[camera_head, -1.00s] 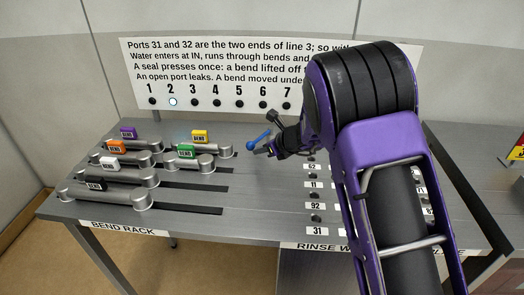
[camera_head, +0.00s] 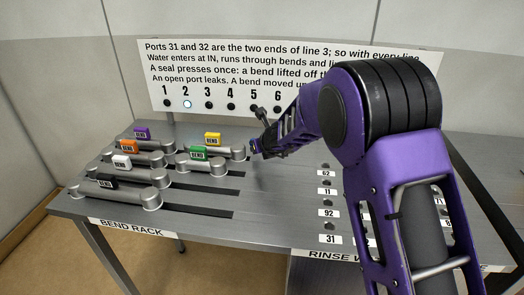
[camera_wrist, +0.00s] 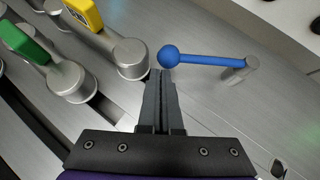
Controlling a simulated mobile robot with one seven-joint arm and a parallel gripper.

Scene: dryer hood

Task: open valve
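The valve's blue lever (camera_wrist: 205,60) with a round ball end shows in the wrist view, running right from the ball to a grey metal post (camera_wrist: 240,68). My gripper (camera_wrist: 161,75) has its two dark fingers together, with nothing visible between them. The fingertips are just below the ball in the picture; I cannot tell whether they touch it. In the head view my gripper (camera_head: 256,147) is just right of the bend rack, and the lever is mostly or wholly hidden by it.
Bends with coloured tags stand to the left; the yellow-tagged bend (camera_head: 213,139) and green-tagged bend (camera_head: 200,154) are closest to my gripper. A sign (camera_head: 230,62) with numbered lamps stands behind, lamp 2 lit. Numbered ports (camera_head: 328,213) lie right, partly covered by my arm.

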